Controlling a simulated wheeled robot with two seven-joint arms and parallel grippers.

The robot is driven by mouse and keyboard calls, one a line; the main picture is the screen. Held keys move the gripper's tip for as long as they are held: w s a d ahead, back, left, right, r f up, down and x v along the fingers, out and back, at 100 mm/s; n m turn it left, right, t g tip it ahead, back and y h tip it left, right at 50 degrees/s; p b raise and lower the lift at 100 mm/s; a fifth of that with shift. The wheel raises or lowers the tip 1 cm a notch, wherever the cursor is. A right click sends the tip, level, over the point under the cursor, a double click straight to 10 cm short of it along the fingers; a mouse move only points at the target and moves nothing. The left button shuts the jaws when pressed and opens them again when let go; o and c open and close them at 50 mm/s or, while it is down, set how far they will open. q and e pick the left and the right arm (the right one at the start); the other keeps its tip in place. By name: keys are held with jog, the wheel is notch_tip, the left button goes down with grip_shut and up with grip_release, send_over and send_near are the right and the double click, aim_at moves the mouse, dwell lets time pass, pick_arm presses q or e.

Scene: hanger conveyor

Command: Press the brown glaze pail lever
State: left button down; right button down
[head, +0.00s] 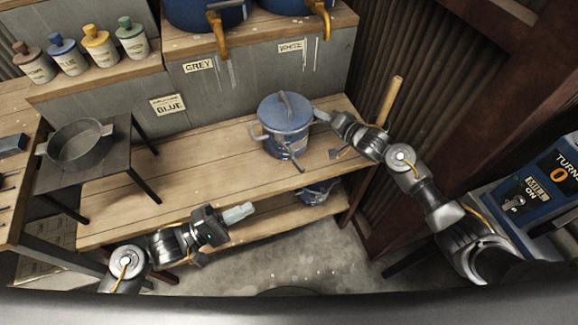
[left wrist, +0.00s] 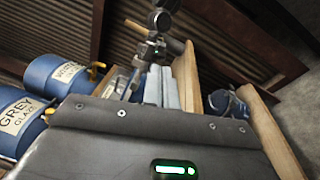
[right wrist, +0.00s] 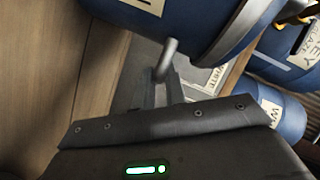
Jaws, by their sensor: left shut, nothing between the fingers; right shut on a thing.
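A blue pail (head: 286,125) with a blue lid stands upright on the wooden bench; its label cannot be read, so I cannot tell if it is the brown glaze one. A thin bar sticks out at its lower front. My right gripper (head: 322,116) is shut on the pail's grey side handle (right wrist: 167,62), at the pail's right side. The pail (right wrist: 205,25) fills the top of the right wrist view. My left gripper (head: 240,213) is shut and empty, in front of the bench, left of and nearer than the pail. Its closed fingers (left wrist: 162,85) show in the left wrist view.
Barrels with taps (head: 205,14) stand on the shelf above labels GREY and WHITE. Several small jars (head: 100,50) stand at upper left. A grey pot (head: 80,145) sits on a dark stand. A wooden post (head: 390,100) is right of the pail. The bench's middle is clear.

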aim_at(297, 167)
pick_arm(q)
jog(key=r+y, duration=0.1)
jog(key=w+a+r+m+t+y, duration=0.1)
jog(key=shift+w+a+r, duration=0.1)
jog(key=shift+w+r, duration=0.05)
jog(key=shift+r, duration=0.15)
jog(key=x, duration=1.4)
jog(key=shift+w+r, duration=0.1)
jog(key=shift+r, duration=0.1)
jog(key=shift+t, duration=0.3)
